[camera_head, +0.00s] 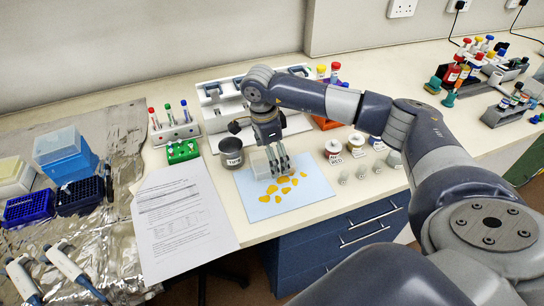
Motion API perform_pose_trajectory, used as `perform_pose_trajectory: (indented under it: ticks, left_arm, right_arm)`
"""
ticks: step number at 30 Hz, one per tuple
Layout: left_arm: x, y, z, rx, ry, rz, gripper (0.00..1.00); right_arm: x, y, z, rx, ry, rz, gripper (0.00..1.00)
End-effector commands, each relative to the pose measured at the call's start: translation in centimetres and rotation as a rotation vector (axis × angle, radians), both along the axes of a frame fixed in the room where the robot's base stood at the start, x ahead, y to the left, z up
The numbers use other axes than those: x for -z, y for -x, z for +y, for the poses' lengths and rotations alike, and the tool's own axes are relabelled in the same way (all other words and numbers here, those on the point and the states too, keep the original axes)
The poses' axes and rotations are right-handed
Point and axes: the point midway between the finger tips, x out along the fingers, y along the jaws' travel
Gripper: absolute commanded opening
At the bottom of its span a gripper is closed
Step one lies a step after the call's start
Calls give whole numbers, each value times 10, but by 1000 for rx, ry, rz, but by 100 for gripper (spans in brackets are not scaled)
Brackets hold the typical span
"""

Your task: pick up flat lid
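My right gripper (279,162) points down over the light blue mat (312,200), with its fingers close together above the yellow pieces. A pale, translucent box-like thing (259,166) stands on the mat's upper left, right beside the fingers and partly hidden by them. I cannot tell whether it is the flat lid, or whether the fingers touch it. No other flat lid can be made out for sure. The finger gap is too small to judge. My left gripper is not in view.
Several yellow pieces (285,190) lie on the mat. A dark metal cup (231,155) and a green rack (183,152) stand left of it; small jars (333,148) stand right. A printed sheet (182,220) lies front left. Pipettes (66,262) lie on foil.

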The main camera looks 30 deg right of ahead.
Motion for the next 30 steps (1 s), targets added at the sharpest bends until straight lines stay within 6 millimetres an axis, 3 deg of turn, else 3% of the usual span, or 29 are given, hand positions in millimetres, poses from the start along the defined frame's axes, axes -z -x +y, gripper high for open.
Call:
perform_pose_trajectory:
  ticks: [4,10,15,16,30]
  left_arm:
    - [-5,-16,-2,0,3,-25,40]
    - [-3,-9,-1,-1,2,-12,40]
    - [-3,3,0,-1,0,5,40]
    - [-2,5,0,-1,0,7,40]
    - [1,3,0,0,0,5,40]
  right_arm:
    - [11,1,-1,-1,0,1,93]
    - [12,0,-1,-1,-1,-1,93]
    - [11,0,-1,-1,-1,-1,58]
    - [11,0,-1,-1,-1,-1,56]
    - [7,0,-1,-1,-1,-2,55]
